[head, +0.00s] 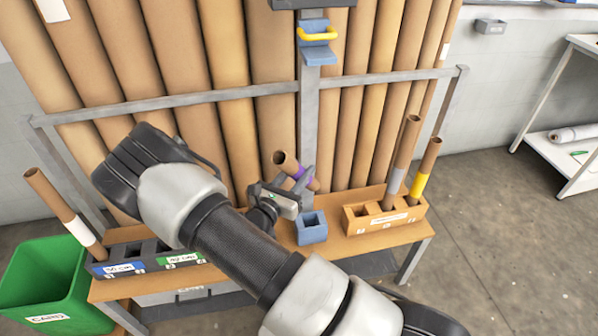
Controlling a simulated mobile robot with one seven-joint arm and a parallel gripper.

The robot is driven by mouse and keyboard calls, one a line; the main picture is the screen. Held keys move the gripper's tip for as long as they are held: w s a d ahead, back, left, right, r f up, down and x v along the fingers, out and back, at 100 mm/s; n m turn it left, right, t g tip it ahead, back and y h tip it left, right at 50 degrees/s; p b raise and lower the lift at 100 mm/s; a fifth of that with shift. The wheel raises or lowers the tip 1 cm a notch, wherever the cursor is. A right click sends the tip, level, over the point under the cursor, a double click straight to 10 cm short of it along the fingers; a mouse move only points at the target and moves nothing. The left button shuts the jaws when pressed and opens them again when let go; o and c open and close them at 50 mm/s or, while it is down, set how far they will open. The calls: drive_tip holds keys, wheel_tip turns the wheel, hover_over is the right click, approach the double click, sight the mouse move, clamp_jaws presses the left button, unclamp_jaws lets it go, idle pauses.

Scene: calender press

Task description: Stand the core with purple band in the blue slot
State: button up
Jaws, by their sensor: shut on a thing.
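The core with purple band (286,162) is a short brown cardboard tube, tilted, with its open upper end toward upper left. My gripper (302,187) is shut on it around the purple band, and the fingers hide part of the tube. The blue slot (311,229) is a small blue square holder with an open top on the wooden bench. The core is held above the blue slot and slightly left of it, apart from it. My arm crosses the picture from the lower right and hides part of the bench.
A wooden holder (370,222) at right bears a grey-banded core (403,152) and a yellow-banded core (421,183). A white-banded core (66,213) leans in a dark holder (146,262) at left. A green bin (50,283) stands far left. Tall tubes (230,70) stand behind a grey rail.

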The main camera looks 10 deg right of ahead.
drive_tip(key=shift+r+p, duration=0.9)
drive_tip(key=shift+r, duration=0.45)
